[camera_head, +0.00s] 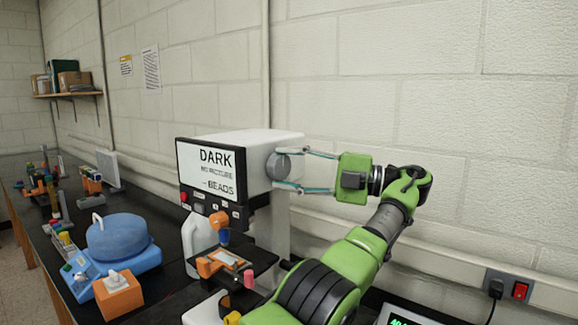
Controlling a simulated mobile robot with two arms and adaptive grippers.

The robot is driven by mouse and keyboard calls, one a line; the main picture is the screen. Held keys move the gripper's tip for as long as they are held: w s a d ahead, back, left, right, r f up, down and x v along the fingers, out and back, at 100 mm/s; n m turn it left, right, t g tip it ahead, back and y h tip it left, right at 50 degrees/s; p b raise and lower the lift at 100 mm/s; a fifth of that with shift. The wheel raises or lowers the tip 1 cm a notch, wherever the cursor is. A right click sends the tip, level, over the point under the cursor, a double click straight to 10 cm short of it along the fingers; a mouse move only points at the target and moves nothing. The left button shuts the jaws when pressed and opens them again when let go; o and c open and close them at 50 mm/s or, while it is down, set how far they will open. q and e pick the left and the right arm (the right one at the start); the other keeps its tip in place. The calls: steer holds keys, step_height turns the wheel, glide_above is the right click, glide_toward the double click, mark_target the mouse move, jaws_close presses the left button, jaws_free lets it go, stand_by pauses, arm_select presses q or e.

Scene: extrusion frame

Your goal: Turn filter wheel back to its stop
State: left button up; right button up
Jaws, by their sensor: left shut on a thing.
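The filter wheel (279,166) is a grey round disc on the right side of a white instrument head (255,144). The head's dark front has a white panel reading DARK and BEADS. My left gripper (284,168) reaches in from the right, its thin fingers above and below the wheel and shut on it. I cannot read any mark on the wheel or tell its turned angle. My right gripper is not in view.
Below the head is a dark stage (241,264) with an orange holder. To the left on the black bench stand a blue round-lidded device (118,238), an orange tissue box (118,295) and tube racks. A wall socket with a red switch (520,290) is at right.

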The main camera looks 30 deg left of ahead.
arm_select(q)
steer(key=o, duration=1.1)
steer(key=shift+a, duration=0.15)
steer(key=shift+c, duration=0.2)
